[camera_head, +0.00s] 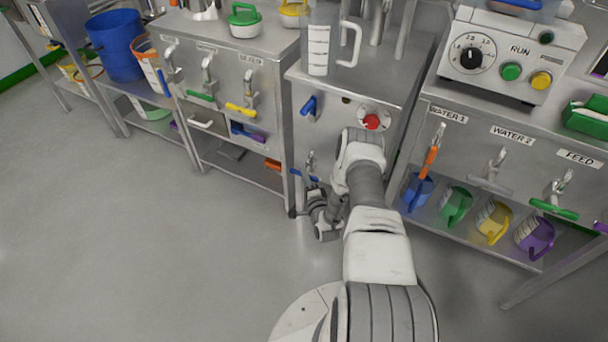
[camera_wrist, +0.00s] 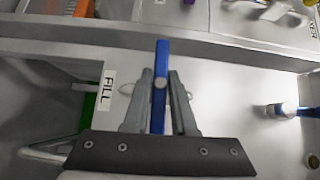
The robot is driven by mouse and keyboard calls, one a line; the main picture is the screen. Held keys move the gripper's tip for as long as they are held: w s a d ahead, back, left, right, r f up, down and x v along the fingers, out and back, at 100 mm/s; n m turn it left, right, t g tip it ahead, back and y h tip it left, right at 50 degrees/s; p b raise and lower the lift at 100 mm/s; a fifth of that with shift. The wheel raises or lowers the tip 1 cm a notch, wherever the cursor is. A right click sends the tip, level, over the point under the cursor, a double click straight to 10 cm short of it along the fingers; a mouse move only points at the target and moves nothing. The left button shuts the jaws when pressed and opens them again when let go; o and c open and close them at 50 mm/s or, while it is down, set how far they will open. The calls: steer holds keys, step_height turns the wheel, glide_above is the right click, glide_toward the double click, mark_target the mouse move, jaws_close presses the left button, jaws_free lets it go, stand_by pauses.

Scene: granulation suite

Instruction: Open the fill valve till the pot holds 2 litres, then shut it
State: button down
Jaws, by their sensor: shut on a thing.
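The fill valve's blue lever (camera_wrist: 162,52) stands between the two fingers of my gripper (camera_wrist: 160,76) in the wrist view, beside a white FILL label (camera_wrist: 106,90). My gripper is shut on this lever. In the head view the blue lever (camera_head: 300,174) shows low on the front of the middle steel cabinet, with my gripper (camera_head: 314,192) at it, partly hidden by my wrist. A clear vessel with a graduated scale (camera_head: 318,50) and a white handle stands on that cabinet; I take it for the pot. I cannot read its level.
A second blue lever (camera_head: 308,105) and a red knob (camera_head: 371,122) sit higher on the same cabinet front. Right are WATER taps with coloured jugs (camera_head: 456,206) below. Left is a bench with green and yellow levers (camera_head: 240,109). The floor (camera_head: 150,250) is clear.

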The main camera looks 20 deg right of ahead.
steer(key=n+g+p, duration=0.2)
steer(key=shift+r+g+p, duration=0.2)
steer(key=shift+g+p, duration=0.1)
steer(key=shift+p, duration=0.05)
steer(key=shift+f+n+g+h+p, duration=0.1)
steer(key=shift+n+g+h+p, duration=0.2)
steer(key=shift+n+g+p, duration=0.35)
steer(key=shift+f+n+g, duration=0.1)
steer(key=shift+n+g, duration=0.15)
steer(key=shift+g, duration=0.2)
steer(key=c, duration=0.8)
jaws_free()
steer(key=p+v, duration=0.5)
steer(key=v, duration=1.2)
steer(key=shift+s, duration=0.2)
steer(key=shift+a, duration=0.15)
